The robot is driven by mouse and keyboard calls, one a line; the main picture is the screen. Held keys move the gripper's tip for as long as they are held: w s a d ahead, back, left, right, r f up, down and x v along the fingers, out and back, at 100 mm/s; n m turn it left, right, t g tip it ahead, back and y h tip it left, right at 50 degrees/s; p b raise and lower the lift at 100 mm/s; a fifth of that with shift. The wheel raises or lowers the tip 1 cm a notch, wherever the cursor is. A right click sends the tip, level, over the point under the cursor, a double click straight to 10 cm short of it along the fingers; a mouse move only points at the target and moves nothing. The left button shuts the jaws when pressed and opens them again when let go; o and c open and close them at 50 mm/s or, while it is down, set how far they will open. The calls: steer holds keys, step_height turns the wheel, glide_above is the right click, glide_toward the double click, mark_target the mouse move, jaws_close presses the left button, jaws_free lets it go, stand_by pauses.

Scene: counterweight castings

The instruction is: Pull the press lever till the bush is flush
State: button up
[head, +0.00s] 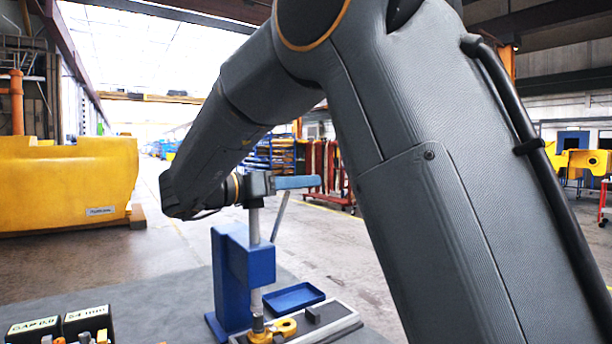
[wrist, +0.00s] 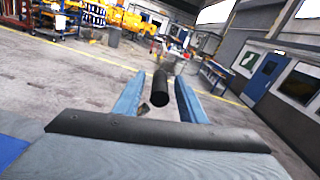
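The blue arbor press (head: 228,275) stands on the bench with its pale ram (head: 254,228) upright. A small dark and brass-coloured piece, perhaps the bush, is under the ram at a yellow casting (head: 287,327); whether it is flush I cannot tell. The thin grey press lever (head: 281,214) slants up behind my gripper (head: 316,182). In the wrist view, the lever's black grip (wrist: 160,92) lies between the two blue fingers of my gripper (wrist: 160,76), with a gap on each side. My gripper looks open around it. In the head view the grip is hidden.
A blue tray (head: 293,297) lies on the bench (head: 160,300) right of the press. Two black labelled boxes (head: 88,320) stand at the front left. A large yellow counterweight (head: 65,190) sits on the floor at left. My arm covers much of the head view.

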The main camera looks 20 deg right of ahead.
steer(key=shift+w+d, duration=0.2)
steer(key=shift+d, duration=0.5)
jaws_close()
steer(key=shift+f, duration=0.3)
